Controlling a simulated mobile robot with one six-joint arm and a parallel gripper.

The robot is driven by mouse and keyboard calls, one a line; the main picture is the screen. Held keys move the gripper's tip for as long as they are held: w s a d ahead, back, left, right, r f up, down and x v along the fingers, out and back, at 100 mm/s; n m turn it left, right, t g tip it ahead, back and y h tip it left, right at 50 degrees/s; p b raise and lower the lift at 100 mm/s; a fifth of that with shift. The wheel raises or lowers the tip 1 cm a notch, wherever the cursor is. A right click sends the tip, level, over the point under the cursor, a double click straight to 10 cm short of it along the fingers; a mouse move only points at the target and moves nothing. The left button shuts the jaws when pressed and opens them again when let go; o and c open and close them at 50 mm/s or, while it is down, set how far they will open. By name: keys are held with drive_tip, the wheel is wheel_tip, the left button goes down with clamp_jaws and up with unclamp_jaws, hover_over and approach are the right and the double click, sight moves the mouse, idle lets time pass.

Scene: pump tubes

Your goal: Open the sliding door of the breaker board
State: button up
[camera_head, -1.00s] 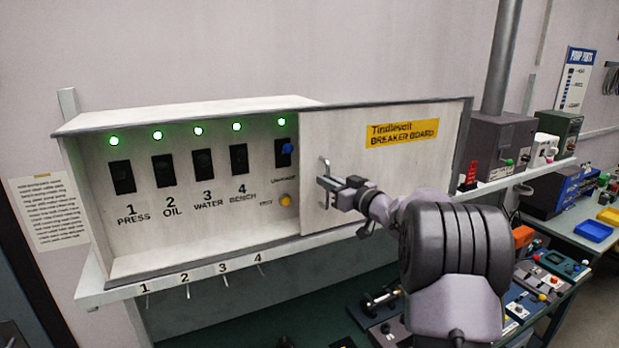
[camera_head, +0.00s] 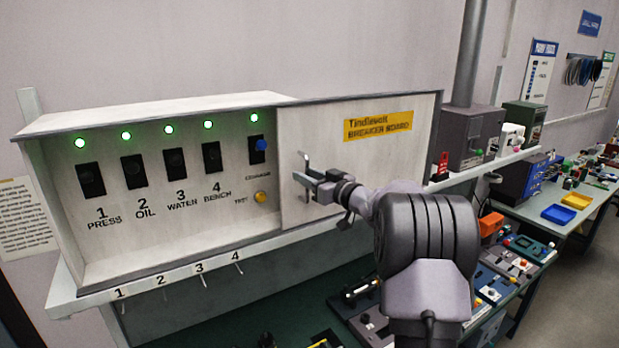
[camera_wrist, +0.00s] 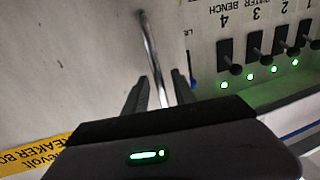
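The breaker board (camera_head: 150,112) is a pale box on the wall shelf. Its sliding door (camera_head: 370,175), with a yellow label, stands to the right and extends past the box's right side. The open left part shows numbered black switches, green lights, a blue-knobbed switch (camera_head: 261,144) and a yellow button (camera_head: 260,197) just left of the door's edge. The upright metal handle (camera_head: 305,160) is near the door's left edge. In the wrist view the handle bar (camera_wrist: 150,45) passes between the fingers.
Numbered hooks (camera_head: 201,275) hang under the shelf's front edge. Grey (camera_head: 468,138) and green (camera_head: 523,118) boxes stand on the shelf right of the door. Below, a bench holds several devices (camera_head: 520,250). Floor shows at the far right.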

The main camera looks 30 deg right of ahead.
drive_tip(key=s+d+b, duration=0.3)
drive_tip(key=s+b, duration=0.1)
drive_tip(key=s, duration=1.3)
drive_tip(key=shift+d, duration=0.2)
drive_tip(key=a+f+m+g+h+b, duration=0.2)
drive_tip(key=a+f+m+h+b, duration=0.55)
drive_tip(key=f+b, duration=0.85)
drive_tip(key=s+a+f+g+y+b, duration=0.3)
drive_tip(key=s+a+f+g+b, duration=0.2)
drive_tip(key=s+a+f+b, duration=0.5)
drive_tip(key=s+a+f+g+y+b, duration=0.3)
drive_tip(key=s+a+f+b, duration=0.8)
drive_tip(key=s+a+f, duration=0.5)
wheel_tip(320, 180, down, 8)
drive_tip(key=shift+s+a+r+n+g, duration=0.2)
drive_tip(key=shift+s+a+n+g, duration=0.25)
drive_tip(key=shift+g, duration=0.45)
